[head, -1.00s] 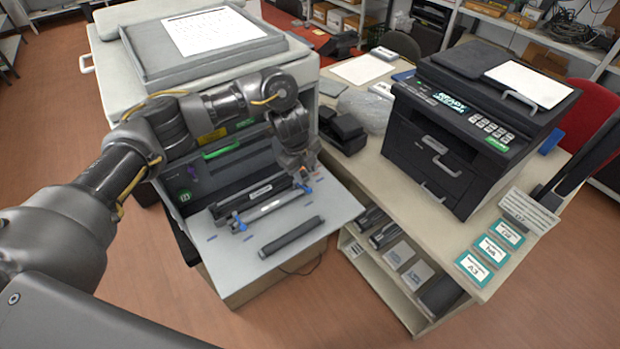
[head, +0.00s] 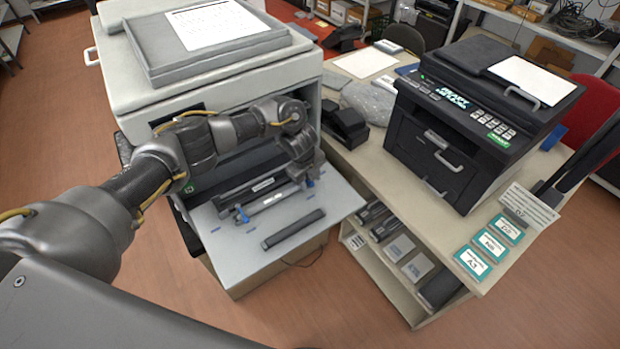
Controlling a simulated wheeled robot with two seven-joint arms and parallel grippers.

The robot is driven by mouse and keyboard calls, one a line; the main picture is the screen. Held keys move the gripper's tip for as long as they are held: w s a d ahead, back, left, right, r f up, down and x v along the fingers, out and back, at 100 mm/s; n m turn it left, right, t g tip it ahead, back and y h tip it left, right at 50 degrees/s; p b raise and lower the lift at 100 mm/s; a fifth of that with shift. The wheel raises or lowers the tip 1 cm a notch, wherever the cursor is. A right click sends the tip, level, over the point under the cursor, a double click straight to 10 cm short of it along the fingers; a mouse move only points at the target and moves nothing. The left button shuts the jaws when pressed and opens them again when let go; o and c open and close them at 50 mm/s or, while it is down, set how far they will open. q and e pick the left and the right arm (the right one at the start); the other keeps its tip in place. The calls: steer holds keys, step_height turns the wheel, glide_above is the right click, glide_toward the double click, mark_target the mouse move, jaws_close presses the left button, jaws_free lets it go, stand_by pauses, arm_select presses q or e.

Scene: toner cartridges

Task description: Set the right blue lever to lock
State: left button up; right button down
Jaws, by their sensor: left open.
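The right blue lever (head: 309,183) is a small blue tab at the right end of the cartridge assembly (head: 262,196) in the open front of the large grey printer (head: 225,77). My left gripper (head: 303,175) points down right at this lever, open. It partly covers the lever, and I cannot tell whether they touch. The lever's exact setting is too small to read. The left blue lever (head: 242,215) stands at the assembly's left end. My right gripper is out of view.
A loose black cartridge (head: 293,229) lies on the printer's open front flap (head: 240,262). To the right, a table (head: 405,193) carries a black printer (head: 470,120), a small black device (head: 344,125) and label cards (head: 490,245). The flap's right front is bare.

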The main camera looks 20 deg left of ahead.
arm_select(q)
steer(key=shift+f, duration=0.3)
jaws_close()
steer(key=m+b, duration=0.1)
steer(key=s+m+b, duration=0.1)
steer(key=m+b, duration=0.1)
steer(key=shift+a+f, duration=0.2)
steer(key=shift+a, duration=0.2)
steer(key=shift+s+a+r+m, duration=0.1)
steer(key=shift+s+r+m, duration=0.05)
steer(key=shift+m, duration=0.15)
steer(key=shift+r+h, duration=0.15)
steer(key=shift+h, duration=0.15)
jaws_free()
